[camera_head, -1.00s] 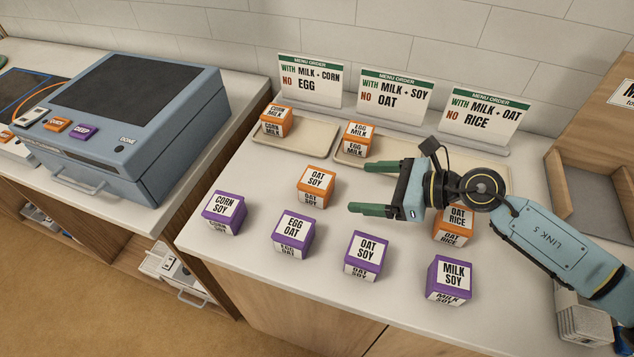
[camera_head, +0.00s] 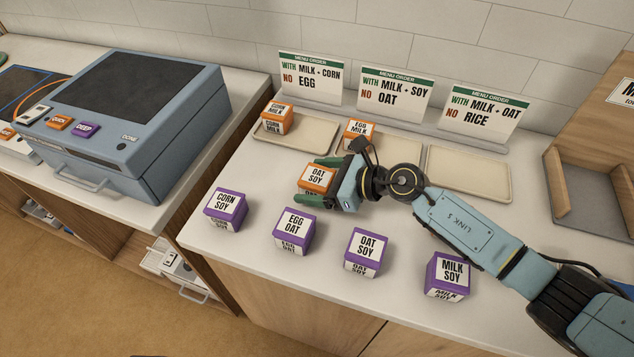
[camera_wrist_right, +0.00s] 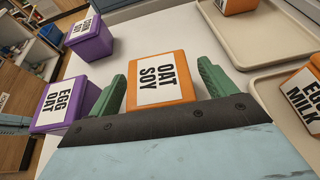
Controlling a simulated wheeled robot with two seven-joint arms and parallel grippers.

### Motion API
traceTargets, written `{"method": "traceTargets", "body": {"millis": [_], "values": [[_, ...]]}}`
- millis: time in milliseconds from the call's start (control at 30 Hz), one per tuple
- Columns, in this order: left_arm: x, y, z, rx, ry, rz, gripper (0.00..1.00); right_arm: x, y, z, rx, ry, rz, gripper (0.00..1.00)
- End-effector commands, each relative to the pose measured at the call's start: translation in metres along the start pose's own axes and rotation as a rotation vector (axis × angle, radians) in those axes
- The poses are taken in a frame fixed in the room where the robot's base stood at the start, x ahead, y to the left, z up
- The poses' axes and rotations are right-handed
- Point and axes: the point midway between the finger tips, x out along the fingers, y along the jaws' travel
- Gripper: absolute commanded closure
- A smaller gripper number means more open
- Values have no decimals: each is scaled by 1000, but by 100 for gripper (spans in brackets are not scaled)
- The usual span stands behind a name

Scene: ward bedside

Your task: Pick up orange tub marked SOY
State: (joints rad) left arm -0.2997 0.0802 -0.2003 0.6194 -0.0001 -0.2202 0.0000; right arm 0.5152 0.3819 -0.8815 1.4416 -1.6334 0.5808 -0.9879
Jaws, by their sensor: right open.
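The orange tub marked OAT SOY (camera_head: 317,178) stands upright on the counter, behind the row of purple tubs. My right gripper (camera_head: 308,181) is open, with one green finger on the far side of this tub and one on the near side. In the right wrist view the orange OAT SOY tub (camera_wrist_right: 160,82) sits between the two fingers, with a visible gap on each side. Part of the tub's front is hidden by the near finger in the head view. My left gripper is not in view.
Purple tubs CORN SOY (camera_head: 226,208), EGG OAT (camera_head: 294,230), OAT SOY (camera_head: 363,251) and MILK SOY (camera_head: 448,275) stand along the front. Behind are trays, including an empty one (camera_head: 468,175), below menu cards. Orange tubs CORN MILK (camera_head: 276,119) and EGG MILK (camera_head: 357,131) sit on trays.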

Motion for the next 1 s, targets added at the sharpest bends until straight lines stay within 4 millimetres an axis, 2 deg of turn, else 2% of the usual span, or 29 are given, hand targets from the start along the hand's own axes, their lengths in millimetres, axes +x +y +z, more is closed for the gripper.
{"method": "traceTargets", "body": {"millis": [133,533,800,867,1000], "values": [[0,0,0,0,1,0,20,0,0,0,0,0,0,16],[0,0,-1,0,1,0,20,-1,0,0,1,0,0,69],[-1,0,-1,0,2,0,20,-2,0,4,-1,-2,-1,70],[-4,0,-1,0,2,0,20,-4,-1,10,-1,-3,-1,70],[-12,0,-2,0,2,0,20,-14,-1,34,-6,-4,-1,70]]}}
